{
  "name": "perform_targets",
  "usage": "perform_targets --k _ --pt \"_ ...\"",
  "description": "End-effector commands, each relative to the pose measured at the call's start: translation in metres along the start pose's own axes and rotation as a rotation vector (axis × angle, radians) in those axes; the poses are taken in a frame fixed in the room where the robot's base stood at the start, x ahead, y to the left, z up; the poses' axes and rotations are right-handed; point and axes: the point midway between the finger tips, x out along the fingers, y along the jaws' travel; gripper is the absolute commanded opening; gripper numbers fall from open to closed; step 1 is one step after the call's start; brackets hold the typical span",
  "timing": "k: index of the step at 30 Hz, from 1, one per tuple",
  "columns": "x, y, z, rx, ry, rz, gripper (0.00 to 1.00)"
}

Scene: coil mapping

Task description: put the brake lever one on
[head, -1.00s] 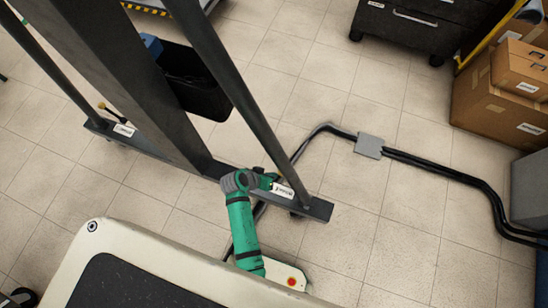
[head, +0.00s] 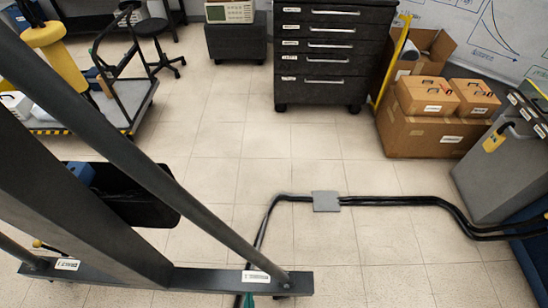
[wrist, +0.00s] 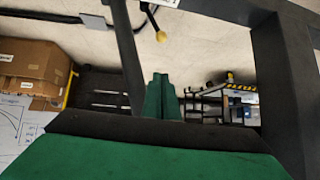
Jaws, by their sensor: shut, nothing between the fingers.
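A brake lever with a yellow knob (wrist: 161,36) shows at the top of the wrist view, beside a white label (wrist: 166,2). My gripper (wrist: 162,76) is in the middle of the wrist view, its green fingers shut and empty. It appears apart from the knob. In the head view, another yellow-knobbed lever (head: 38,244) stands by the left label (head: 67,265) on the dark crossbar (head: 205,279). A second label (head: 256,276) is near the crossbar's right end. I cannot read either label. Only a bit of my green arm shows at the bottom edge.
Slanted dark posts (head: 130,120) rise from the crossbar. A black bin (head: 135,195) stands behind it. Black cables (head: 400,201) with a grey box (head: 326,201) cross the floor. A drawer cabinet (head: 320,55) and cardboard boxes (head: 425,132) stand farther back. The middle floor is clear.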

Motion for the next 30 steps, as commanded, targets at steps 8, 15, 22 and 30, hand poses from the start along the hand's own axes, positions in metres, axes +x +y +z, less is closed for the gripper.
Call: perform_targets --k 8,15,22,30 --pt "-0.105 0.033 -0.054 0.016 0.238 0.019 0.0" --pt "-0.179 0.056 -0.107 0.003 0.412 0.074 0.0" --pt "-0.203 0.064 -0.125 -0.006 0.469 0.099 0.33" --pt "-0.202 0.064 -0.125 -0.006 0.469 0.098 0.31"
